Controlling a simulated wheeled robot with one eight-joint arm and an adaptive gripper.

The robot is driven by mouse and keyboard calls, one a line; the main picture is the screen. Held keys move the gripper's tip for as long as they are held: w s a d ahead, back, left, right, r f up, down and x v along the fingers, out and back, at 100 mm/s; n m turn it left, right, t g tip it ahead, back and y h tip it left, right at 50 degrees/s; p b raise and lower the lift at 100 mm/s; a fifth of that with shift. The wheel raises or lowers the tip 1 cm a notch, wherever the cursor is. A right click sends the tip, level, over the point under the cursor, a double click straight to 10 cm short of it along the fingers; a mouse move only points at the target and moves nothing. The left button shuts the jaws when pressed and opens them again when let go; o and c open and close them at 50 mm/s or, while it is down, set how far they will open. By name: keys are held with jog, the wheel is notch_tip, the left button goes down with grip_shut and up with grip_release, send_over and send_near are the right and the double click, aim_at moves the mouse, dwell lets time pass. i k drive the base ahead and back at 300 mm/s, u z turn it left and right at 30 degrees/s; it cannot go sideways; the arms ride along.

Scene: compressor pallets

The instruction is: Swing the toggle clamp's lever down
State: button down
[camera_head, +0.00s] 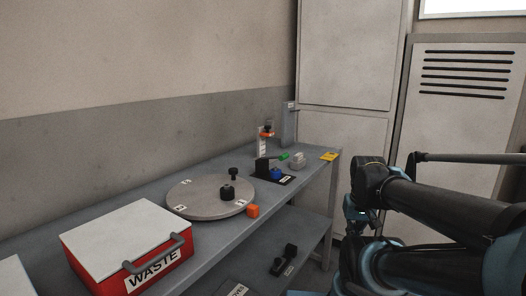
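A small black fixture that looks like the toggle clamp (262,168) stands on a dark plate on the bench, toward its far end. A short lever with a green grip (283,157) sticks out from it to the right, slightly raised. A blue round part (277,174) sits on the same plate, just in front of the lever. My gripper (352,222) seems to be the dark and teal end below my wrist, at the right, off the bench and well apart from the clamp. Its fingers are too small and dark to read.
A grey turntable (190,204) with black knobs lies left of the clamp, an orange cube (253,211) beside it. A red WASTE box (160,274) stands nearer. A grey-white part (297,160), yellow piece (329,156) and orange-topped post (264,143) are near the clamp.

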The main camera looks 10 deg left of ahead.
aim_at(285, 156)
jog(key=u, duration=0.9)
jog(key=k, duration=1.3)
jog(key=z, duration=0.55)
jog(key=i, duration=1)
